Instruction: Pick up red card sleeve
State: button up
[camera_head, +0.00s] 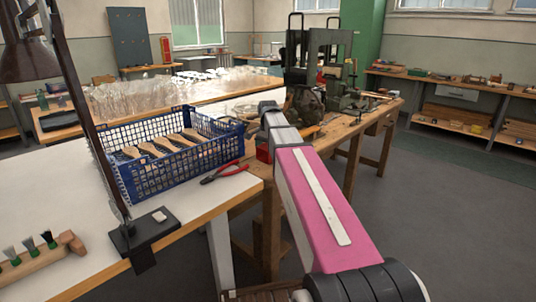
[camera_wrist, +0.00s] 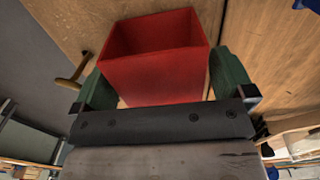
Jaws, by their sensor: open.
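The red card sleeve (camera_wrist: 155,65) looks like an open-topped red box in the wrist view, with its dark inside showing. My gripper (camera_wrist: 160,72) is open, with one green finger on each side of the sleeve. The sleeve's near wall faces the dark palm bar; I cannot tell whether the fingers touch it. In the head view a small red patch (camera_head: 263,152), likely the sleeve, shows on the wooden bench just left of my arm. My arm hides part of it, and my fingers cannot be made out there.
A blue crate (camera_head: 150,180) with wooden brush bodies stands on the white table (camera_head: 60,185) to the left. Red-handled pliers (camera_head: 225,173) lie beside it. A dark machine (camera_head: 310,75) stands behind on the wooden bench (camera_head: 345,130). The floor at right is clear.

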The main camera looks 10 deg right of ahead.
jog(key=shift+f, duration=0.75)
jog(key=c, duration=0.9)
jog(key=shift+r, duration=0.2)
jog(key=shift+r, duration=0.6)
notch_tip(320, 180, up, 2)
jog(key=shift+r, duration=0.2)
jog(key=s+a+r, duration=0.5)
jog(key=a+r, duration=0.2)
jog(key=a, duration=0.3)
send_over(266, 147)
notch_tip(266, 147, down, 3)
jog(key=shift+w+d+f, duration=0.1)
jog(key=shift+f, duration=0.05)
jog(key=shift+w+d+f, duration=0.1)
jog(key=shift+d+f, duration=0.05)
jog(key=shift+f, duration=0.65)
jog(key=shift+w+d+f, duration=0.1)
jog(key=shift+f, duration=0.75)
jog(key=shift+w+d+f, duration=0.1)
jog(key=shift+d+f, duration=0.05)
jog(key=shift+f, duration=0.65)
